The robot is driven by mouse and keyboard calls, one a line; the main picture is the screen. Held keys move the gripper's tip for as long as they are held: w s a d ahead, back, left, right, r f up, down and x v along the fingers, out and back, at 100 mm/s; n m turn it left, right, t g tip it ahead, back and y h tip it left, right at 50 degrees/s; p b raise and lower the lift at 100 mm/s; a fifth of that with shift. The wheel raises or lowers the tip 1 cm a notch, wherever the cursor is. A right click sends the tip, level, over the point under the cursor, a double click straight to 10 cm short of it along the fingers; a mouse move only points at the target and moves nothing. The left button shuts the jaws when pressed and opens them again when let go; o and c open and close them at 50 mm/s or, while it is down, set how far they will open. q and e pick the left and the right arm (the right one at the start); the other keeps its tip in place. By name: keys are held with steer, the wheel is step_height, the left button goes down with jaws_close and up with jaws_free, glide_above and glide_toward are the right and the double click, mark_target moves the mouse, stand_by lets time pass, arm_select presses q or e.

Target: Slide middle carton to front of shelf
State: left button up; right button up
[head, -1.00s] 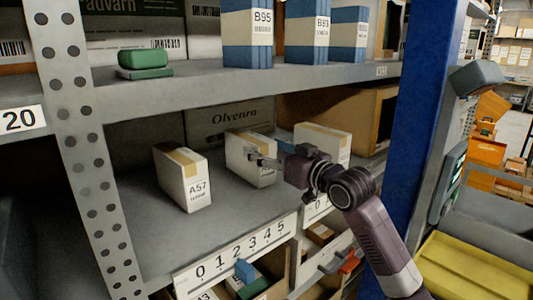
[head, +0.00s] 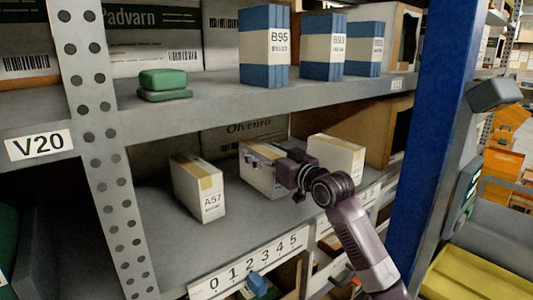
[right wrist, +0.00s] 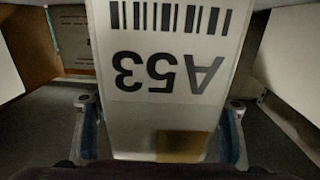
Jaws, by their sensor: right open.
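The middle carton (head: 256,181) is a white box with a tan tape strip, upright on the middle shelf (head: 238,235) between two similar cartons. In the right wrist view its face (right wrist: 165,75) fills the centre, with a barcode and A53 upside down. My right gripper (head: 266,160) is open at the carton's front, partly hiding it in the head view. In the right wrist view one finger lies on each side of the carton, with narrow gaps; I cannot tell whether either touches it. My left gripper is not in view.
The A57 carton (head: 198,190) stands to the left and another white carton (head: 338,157) to the right. The upper shelf (head: 220,97) holds blue boxes overhead. A blue post (head: 437,150) rises right of my arm. Shelf in front of the cartons is clear.

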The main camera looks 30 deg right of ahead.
steer(key=c, duration=1.6)
steer(key=shift+f, duration=0.1)
